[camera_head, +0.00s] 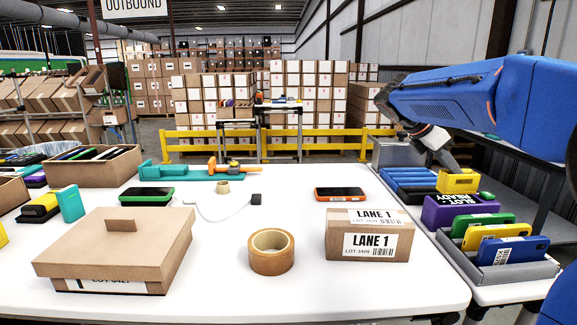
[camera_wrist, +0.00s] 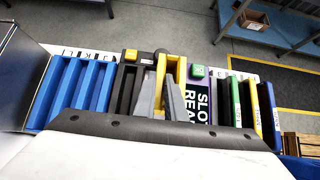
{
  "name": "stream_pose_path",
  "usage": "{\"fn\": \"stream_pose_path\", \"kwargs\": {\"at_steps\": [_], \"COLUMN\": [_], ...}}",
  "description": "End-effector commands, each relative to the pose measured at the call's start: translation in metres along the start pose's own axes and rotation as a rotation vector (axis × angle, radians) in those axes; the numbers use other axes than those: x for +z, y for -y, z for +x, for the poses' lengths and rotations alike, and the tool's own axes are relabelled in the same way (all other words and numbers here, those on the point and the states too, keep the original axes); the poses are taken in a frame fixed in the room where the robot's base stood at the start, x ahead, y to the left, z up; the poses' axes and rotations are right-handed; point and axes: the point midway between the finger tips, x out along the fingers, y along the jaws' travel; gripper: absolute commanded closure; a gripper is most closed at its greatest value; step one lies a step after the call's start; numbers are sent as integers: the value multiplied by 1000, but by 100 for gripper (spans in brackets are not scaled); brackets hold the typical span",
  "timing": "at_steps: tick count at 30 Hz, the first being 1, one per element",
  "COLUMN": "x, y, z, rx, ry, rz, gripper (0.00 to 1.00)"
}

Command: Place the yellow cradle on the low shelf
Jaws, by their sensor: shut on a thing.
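The yellow cradle (camera_head: 458,181) stands at the right side in the head view, among a row of holders on the side bench. My gripper (camera_head: 446,163) reaches down to it from my blue arm. In the wrist view the two grey fingers (camera_wrist: 163,98) are shut on the yellow cradle (camera_wrist: 182,72), whose upper part shows between and beyond them. Its lower part is hidden by the fingers and the dark gripper body. I cannot tell whether it is lifted clear of the row. Which surface is the low shelf is unclear; a blue-framed rack (camera_wrist: 265,22) stands beyond the bench.
Blue slots (camera_head: 408,176) lie left of the cradle; a purple "SLOT READY" box (camera_head: 455,210) and a grey tray (camera_head: 497,268) with upright phones stand nearer. The white table (camera_head: 215,285) holds a lidded carton (camera_head: 115,250), a tape roll (camera_head: 271,252) and a LANE 1 carton (camera_head: 368,240).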

Motion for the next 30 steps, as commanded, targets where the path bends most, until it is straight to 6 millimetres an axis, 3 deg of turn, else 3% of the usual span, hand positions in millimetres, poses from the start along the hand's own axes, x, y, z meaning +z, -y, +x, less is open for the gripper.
{"fn": "stream_pose_path", "kwargs": {"at_steps": [13, 30], "x": [-47, -45], "y": [0, -2], "z": [47, -43], "rx": [-2, 2], "ry": [-1, -1], "rz": [-2, -1], "gripper": [100, 100]}}
